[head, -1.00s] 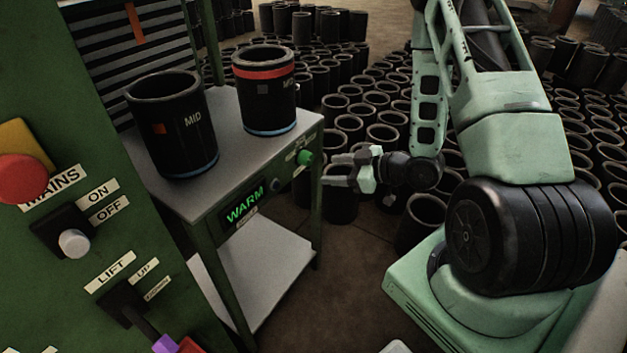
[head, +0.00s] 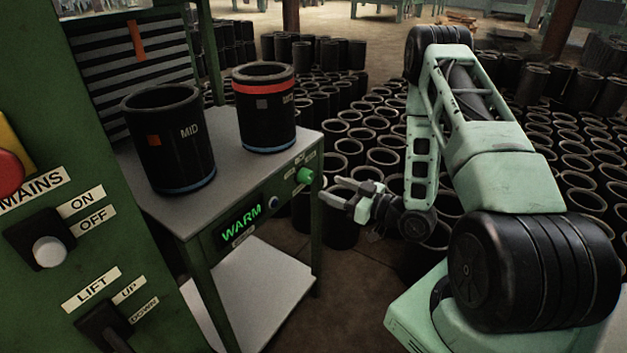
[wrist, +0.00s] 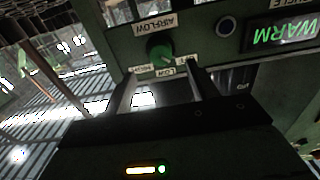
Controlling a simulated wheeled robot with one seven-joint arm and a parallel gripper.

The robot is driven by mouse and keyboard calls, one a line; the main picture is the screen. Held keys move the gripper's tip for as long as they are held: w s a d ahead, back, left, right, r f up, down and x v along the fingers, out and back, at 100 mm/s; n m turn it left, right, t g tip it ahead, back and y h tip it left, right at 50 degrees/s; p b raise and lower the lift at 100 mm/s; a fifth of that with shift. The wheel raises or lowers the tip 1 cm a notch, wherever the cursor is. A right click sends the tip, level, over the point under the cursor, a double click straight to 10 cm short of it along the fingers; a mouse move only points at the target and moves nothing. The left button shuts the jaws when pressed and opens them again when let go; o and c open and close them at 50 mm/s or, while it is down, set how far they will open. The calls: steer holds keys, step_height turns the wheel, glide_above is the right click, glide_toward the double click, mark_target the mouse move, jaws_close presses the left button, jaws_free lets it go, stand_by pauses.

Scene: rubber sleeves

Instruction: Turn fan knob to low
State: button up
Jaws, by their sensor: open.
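The fan knob (head: 305,174) is a small green knob on the right of the table's front panel. My gripper (head: 330,191) is open and empty, just right of and a little below the knob in the head view. In the wrist view its two fingers point toward the knob, which shows between and beyond their tips. No contact shows. The knob's exact setting is too small to read.
A lit WARM display (head: 241,222) and a round button (head: 273,202) share the panel. Many sleeves crowd the floor behind my arm. A green switch cabinet (head: 60,130) stands at left.

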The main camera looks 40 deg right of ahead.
mark_target(311, 179)
steer(key=x, duration=0.7)
steer(key=shift+w, duration=0.1)
steer(key=c, duration=1)
